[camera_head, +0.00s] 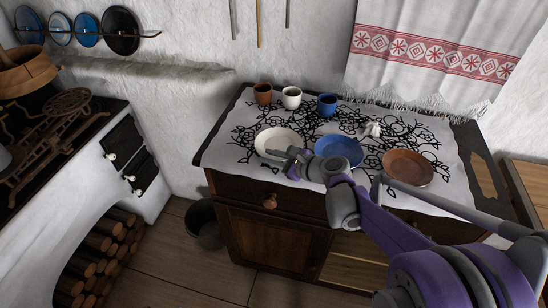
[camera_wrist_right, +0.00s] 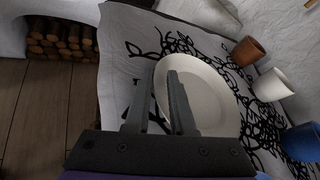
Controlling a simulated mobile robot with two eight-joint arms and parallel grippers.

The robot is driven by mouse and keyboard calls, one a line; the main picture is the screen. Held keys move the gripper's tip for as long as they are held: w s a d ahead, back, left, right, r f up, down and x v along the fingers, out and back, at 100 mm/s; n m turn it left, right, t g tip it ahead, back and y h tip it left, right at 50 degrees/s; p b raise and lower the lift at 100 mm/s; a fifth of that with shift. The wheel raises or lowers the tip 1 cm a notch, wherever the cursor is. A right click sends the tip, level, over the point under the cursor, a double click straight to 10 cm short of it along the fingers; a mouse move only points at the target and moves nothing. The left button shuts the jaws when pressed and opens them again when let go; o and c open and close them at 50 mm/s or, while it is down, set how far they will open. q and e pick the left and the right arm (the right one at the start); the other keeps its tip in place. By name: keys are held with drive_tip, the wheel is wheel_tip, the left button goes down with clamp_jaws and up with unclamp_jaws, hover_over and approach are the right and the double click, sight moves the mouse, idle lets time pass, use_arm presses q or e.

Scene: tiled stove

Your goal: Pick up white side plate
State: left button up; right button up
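The white side plate (camera_head: 282,138) lies on the patterned cloth at the left of the cabinet top. It also shows in the right wrist view (camera_wrist_right: 213,95). My right gripper (camera_head: 272,155) is at the plate's near edge in the head view. In the right wrist view its two fingers (camera_wrist_right: 161,74) stand apart with a narrow gap. The plate's rim runs behind or between them; I cannot tell whether they touch it. The gripper hides part of the near rim. My left gripper is not in view.
A blue plate (camera_head: 339,150) and a brown plate (camera_head: 408,168) lie to the right. Brown (camera_head: 263,94), white (camera_head: 291,97) and blue (camera_head: 327,105) cups stand behind. A small whitish object (camera_head: 372,129) sits nearby. The stove (camera_head: 115,165) is at left.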

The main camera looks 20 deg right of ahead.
clamp_jaws()
idle(1.4)
